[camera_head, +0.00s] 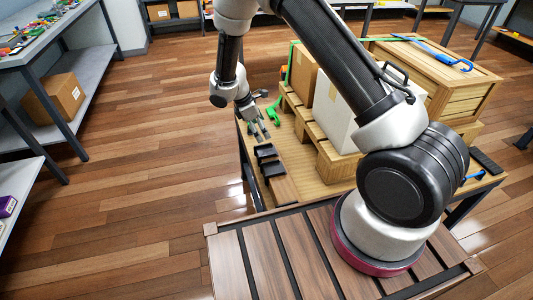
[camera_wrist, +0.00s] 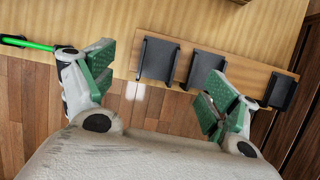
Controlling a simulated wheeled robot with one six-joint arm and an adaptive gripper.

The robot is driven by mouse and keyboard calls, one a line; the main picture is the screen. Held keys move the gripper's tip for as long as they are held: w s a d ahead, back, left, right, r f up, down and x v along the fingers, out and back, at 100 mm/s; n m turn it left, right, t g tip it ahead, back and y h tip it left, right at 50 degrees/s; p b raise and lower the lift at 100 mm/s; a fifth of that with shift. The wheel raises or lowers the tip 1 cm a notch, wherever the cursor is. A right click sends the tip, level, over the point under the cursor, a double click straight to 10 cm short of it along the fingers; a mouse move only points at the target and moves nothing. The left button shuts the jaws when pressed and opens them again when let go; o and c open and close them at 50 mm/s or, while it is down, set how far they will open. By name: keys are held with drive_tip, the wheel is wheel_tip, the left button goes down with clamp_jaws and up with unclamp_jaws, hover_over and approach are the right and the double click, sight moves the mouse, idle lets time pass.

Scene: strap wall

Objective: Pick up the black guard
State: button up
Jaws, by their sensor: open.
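Several black guards lie on a wooden strip at the table's edge. In the wrist view there are a left one (camera_wrist: 157,60), a middle one (camera_wrist: 205,68) and a right one (camera_wrist: 281,91). They look like small angled black pieces. In the head view two show, a far one (camera_head: 265,151) and a near one (camera_head: 273,169). My gripper (camera_head: 262,134) is open and empty beside the far guard; its green-padded fingers (camera_wrist: 160,85) stand wide apart in the wrist view. The right finger is close to the middle guard; I cannot tell whether they touch.
The wooden table (camera_head: 308,179) holds a pallet (camera_head: 326,151) with a white box (camera_head: 338,108), a cardboard box (camera_head: 303,74) and a wooden crate (camera_head: 433,79). A green tool (camera_head: 273,109) lies behind my gripper. The floor left of the table is clear.

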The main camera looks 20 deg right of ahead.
sight(268, 151)
drive_tip(key=shift+n, duration=0.3)
drive_tip(key=x, duration=0.3)
drive_tip(key=a+x, duration=0.1)
drive_tip(key=x, duration=0.2)
drive_tip(key=a+x, duration=0.1)
drive_tip(key=x, duration=0.3)
drive_tip(key=shift+s+f, duration=0.1)
drive_tip(key=shift+f, duration=0.2)
drive_tip(key=c, duration=1.1)
